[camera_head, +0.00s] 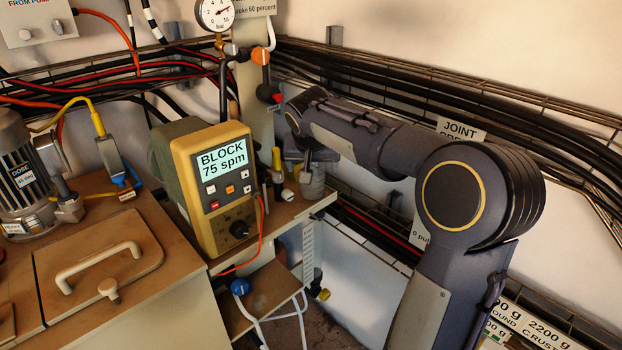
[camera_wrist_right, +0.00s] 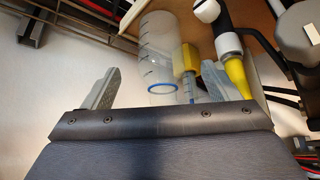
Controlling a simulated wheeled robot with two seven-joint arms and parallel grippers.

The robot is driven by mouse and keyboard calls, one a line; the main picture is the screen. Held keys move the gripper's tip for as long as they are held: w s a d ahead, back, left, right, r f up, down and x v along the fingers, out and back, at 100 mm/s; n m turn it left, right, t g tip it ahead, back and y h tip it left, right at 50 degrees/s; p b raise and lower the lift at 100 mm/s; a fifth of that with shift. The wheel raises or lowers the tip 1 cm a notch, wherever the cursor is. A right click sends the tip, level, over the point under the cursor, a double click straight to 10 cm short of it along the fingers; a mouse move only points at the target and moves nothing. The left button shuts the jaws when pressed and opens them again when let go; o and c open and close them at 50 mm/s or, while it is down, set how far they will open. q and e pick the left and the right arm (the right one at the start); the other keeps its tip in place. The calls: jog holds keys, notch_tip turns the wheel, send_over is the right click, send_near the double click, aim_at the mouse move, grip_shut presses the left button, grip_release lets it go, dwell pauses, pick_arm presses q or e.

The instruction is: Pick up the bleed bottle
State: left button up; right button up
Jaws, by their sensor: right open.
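The bleed bottle looks to be the clear bottle with dark marks and a blue ring (camera_wrist_right: 157,52). In the right wrist view it lies between my two spread fingers. In the head view the clear bottle (camera_head: 312,183) stands at the shelf's right end, its top hidden by my gripper. My right gripper (camera_head: 306,162) is open over the bottle, and its fingers also show in the wrist view (camera_wrist_right: 160,87). The left finger stands apart from the bottle; whether the right one touches anything is unclear. My left gripper is out of view.
A yellow fitting with a blue tube (camera_wrist_right: 188,60) sits close beside the bottle near the right finger. A black-and-yellow valve (camera_wrist_right: 232,62) is further right. The yellow pump controller (camera_head: 215,190) stands left of the bottle. Cables (camera_head: 420,90) run along the wall behind.

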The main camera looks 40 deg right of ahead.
jog(key=b+x, duration=0.1)
jog(key=x, duration=0.6)
jog(key=shift+r, duration=0.1)
jog(key=c, duration=1.1)
jog(key=shift+r, duration=0.1)
